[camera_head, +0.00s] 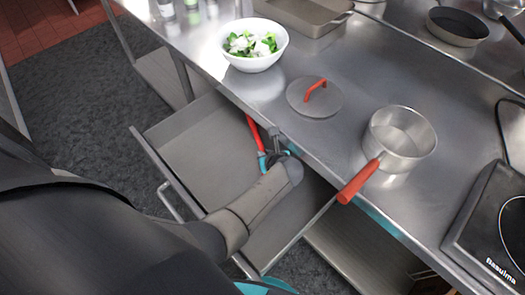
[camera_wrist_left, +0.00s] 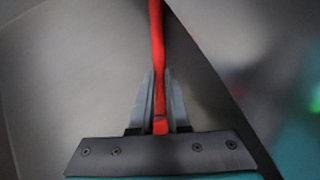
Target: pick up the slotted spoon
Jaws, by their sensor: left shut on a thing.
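My left gripper (camera_head: 268,160) reaches into or over an open drawer (camera_head: 190,150) below the counter edge. It is shut on a thin red handle (camera_head: 253,130), which I take to be the slotted spoon's. In the left wrist view the red handle (camera_wrist_left: 157,40) runs between the two grey fingers of the gripper (camera_wrist_left: 159,80) and away from them. The spoon's slotted head shows in neither view. My left arm hides part of the drawer. My right gripper is not in view.
On the steel counter stand a white bowl of salad (camera_head: 253,58), a lid (camera_head: 315,105) with a red grip and a saucepan (camera_head: 400,138). The saucepan's red handle (camera_head: 358,182) overhangs the edge near the drawer. A hob (camera_head: 495,235) is at the right.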

